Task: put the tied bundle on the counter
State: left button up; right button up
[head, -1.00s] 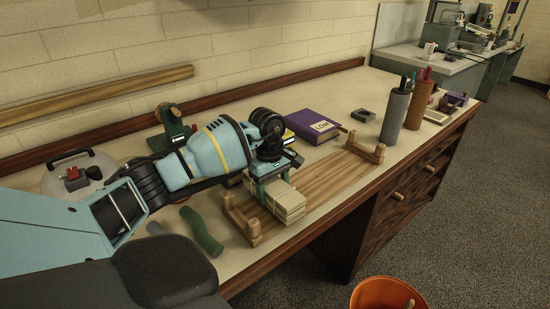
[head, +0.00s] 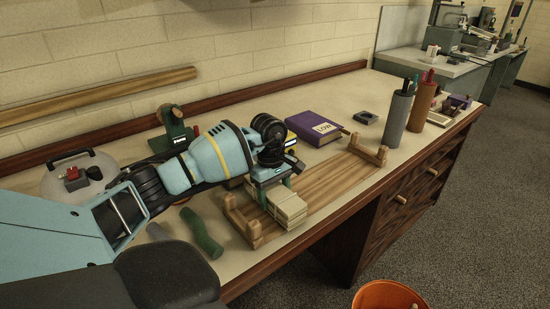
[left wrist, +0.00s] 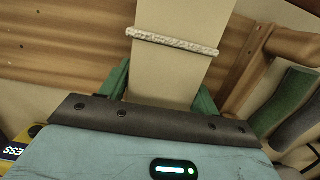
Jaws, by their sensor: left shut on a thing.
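The tied bundle (head: 288,208) is a cream stack of flat pieces. In the left wrist view the bundle (left wrist: 180,70) has a pale cord across it. My left gripper (head: 272,190) is shut on it; its green fingers sit on either side in the left wrist view (left wrist: 163,97). The bundle is at the near side of a wooden rack (head: 325,188) with raised end bars, close to its left end. I cannot tell whether it touches the rack. The counter (head: 345,98) has a pale top. My right gripper is not in view.
A green cylinder (head: 202,232) lies left of the rack. A purple book (head: 313,127) and a small dark box (head: 366,118) lie behind it. Grey (head: 396,118) and brown (head: 420,106) pots stand at the right. An orange bucket (head: 388,295) is below the front edge. Some back counter is clear.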

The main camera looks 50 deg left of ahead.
aim_at(274, 189)
pick_arm(q)
jog(key=o, duration=1.5)
jog(key=shift+c, duration=0.2)
jog(key=shift+a+r, duration=0.25)
jog(key=shift+r, duration=1.7)
jog(key=shift+a+r, duration=0.2)
jog(key=shift+r, duration=1.75)
